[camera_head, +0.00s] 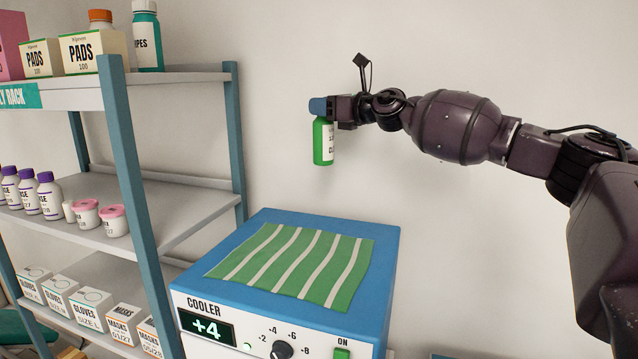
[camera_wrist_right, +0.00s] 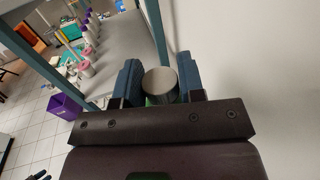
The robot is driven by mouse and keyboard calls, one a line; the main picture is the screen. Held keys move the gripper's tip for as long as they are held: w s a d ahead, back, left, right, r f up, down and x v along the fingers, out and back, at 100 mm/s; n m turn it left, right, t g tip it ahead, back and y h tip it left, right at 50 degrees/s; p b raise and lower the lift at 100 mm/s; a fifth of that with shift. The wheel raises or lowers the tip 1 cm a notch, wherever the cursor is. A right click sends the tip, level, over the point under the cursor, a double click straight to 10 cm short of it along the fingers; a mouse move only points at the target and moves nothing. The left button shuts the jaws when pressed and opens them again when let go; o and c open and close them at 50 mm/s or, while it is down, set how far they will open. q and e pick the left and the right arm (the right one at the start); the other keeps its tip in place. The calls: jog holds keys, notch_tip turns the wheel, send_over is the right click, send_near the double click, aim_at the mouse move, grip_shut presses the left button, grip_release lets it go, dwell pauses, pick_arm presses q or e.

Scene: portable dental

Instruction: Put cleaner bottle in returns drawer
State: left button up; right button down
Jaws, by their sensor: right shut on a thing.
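The cleaner bottle (camera_head: 323,142) is green with a white label. It hangs upright in the air in front of the wall, above and behind the blue cooler. My right gripper (camera_head: 319,107) is shut on its top, and the blue fingers hide the cap in the head view. In the right wrist view the round grey cap (camera_wrist_right: 160,84) sits between the two blue fingers of the right gripper (camera_wrist_right: 158,86). I cannot make out a returns drawer in either view.
The cooler (camera_head: 225,262) carries a green-and-white striped cloth (camera_head: 293,262). A shelf rack (camera_head: 170,222) with boxes, purple-capped bottles and pink-lidded jars stands at the left. The right wrist view shows a purple bin (camera_wrist_right: 65,106) on the tiled floor.

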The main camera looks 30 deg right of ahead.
notch_tip(320, 180, down, 15)
jog(key=shift+b, duration=0.4)
jog(key=shift+f, duration=0.15)
jog(key=c, duration=0.7)
grip_release()
